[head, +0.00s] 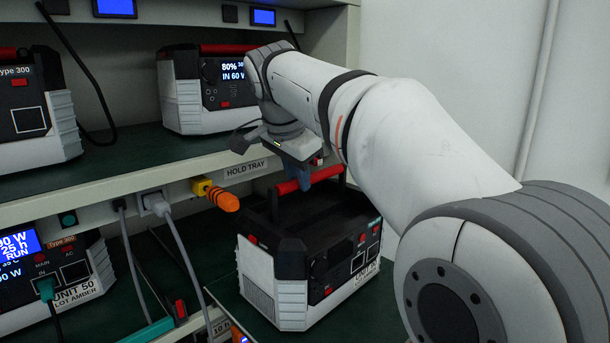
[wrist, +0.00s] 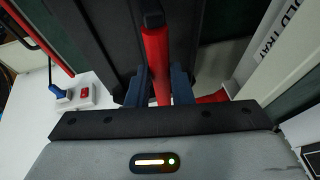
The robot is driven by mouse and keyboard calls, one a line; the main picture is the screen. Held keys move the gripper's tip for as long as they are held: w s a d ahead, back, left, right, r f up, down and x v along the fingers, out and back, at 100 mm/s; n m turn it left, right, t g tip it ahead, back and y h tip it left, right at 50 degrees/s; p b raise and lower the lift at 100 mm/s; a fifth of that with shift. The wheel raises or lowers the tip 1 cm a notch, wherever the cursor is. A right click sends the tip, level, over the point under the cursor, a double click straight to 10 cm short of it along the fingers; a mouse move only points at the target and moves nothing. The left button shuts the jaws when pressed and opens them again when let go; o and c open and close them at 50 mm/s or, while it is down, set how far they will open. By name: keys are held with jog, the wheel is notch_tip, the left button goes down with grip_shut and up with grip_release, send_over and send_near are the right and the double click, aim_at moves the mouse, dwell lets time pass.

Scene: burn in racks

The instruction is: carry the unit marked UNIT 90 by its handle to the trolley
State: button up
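A white and black unit with a red top handle (head: 310,180) stands below my arm in the head view. Its label (head: 367,283) at the lower right is partly cut off by my arm, so I cannot read its full number. My gripper (head: 300,182) reaches down onto this handle. In the wrist view the blue fingers of my gripper (wrist: 160,88) press against both sides of the red handle (wrist: 156,55). The unit looks upright; whether its base touches the green surface below is hard to tell. The trolley is not identifiable in either view.
Another unit (head: 205,95) stands on the upper shelf behind my wrist. UNIT 50 (head: 70,280) stands lower left with a cable plugged in. The shelf edge with the HOLD TRAY label (head: 246,168), an orange plug (head: 225,199) and a grey cable (head: 180,245) are close to the held unit.

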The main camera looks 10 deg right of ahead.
jog(key=shift+o, duration=0.5)
jog(key=o, duration=0.5)
jog(key=shift+o, duration=0.6)
jog(key=o, duration=1.1)
jog(key=v, duration=0.5)
